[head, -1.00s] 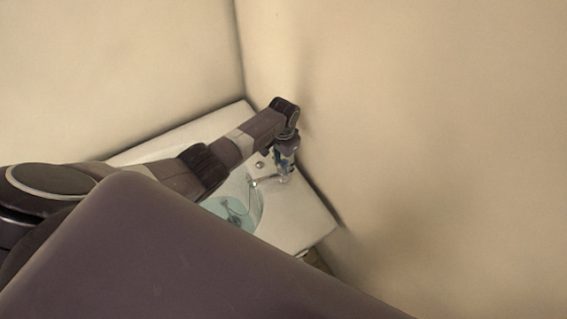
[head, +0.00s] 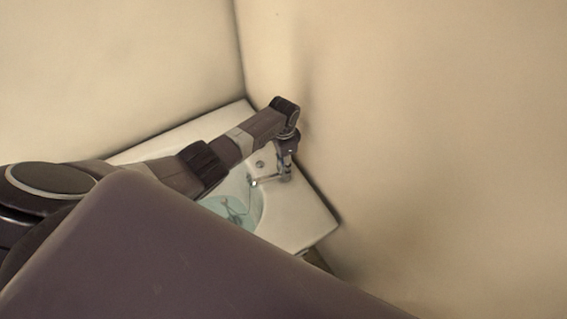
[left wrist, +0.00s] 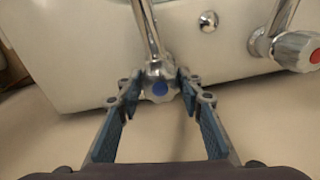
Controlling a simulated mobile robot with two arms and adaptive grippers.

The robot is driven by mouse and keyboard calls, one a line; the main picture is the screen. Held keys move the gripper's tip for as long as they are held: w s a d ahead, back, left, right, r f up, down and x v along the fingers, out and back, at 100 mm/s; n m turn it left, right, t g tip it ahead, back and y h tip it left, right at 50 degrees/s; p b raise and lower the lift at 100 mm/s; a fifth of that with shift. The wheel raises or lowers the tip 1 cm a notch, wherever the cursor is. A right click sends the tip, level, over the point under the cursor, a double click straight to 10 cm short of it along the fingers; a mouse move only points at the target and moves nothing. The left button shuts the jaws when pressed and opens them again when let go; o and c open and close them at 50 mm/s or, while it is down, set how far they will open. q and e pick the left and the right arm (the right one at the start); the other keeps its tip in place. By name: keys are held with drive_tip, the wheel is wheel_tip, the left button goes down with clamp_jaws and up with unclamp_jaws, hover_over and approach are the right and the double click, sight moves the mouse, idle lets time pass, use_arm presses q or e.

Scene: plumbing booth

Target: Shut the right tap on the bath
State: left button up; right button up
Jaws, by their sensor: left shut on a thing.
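The white bath (head: 305,215) stands in the corner, with a chrome spout (head: 268,181) over its basin. My left gripper (head: 285,172) points down at the wall-side rim, beside the spout. In the left wrist view, my left gripper (left wrist: 160,90) is shut on a chrome tap knob with a blue mark (left wrist: 159,88), one finger on each side. A second tap with a red-marked knob (left wrist: 300,50) is apart from the fingers at the right edge of that view. My arm and gripper hide much of the taps in the head view. My right gripper is not in view.
Bare walls (head: 430,130) close in behind and to the right of the bath, near my left wrist. A round chrome fitting (left wrist: 209,20) sits on the white bath between the two taps. Bluish water (head: 225,207) shows in the basin.

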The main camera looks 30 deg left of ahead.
use_arm(q)
drive_tip(key=o, duration=1.2)
drive_tip(key=shift+c, duration=0.2)
wheel_tip(320, 180, up, 12)
drive_tip(key=shift+s, duration=0.1)
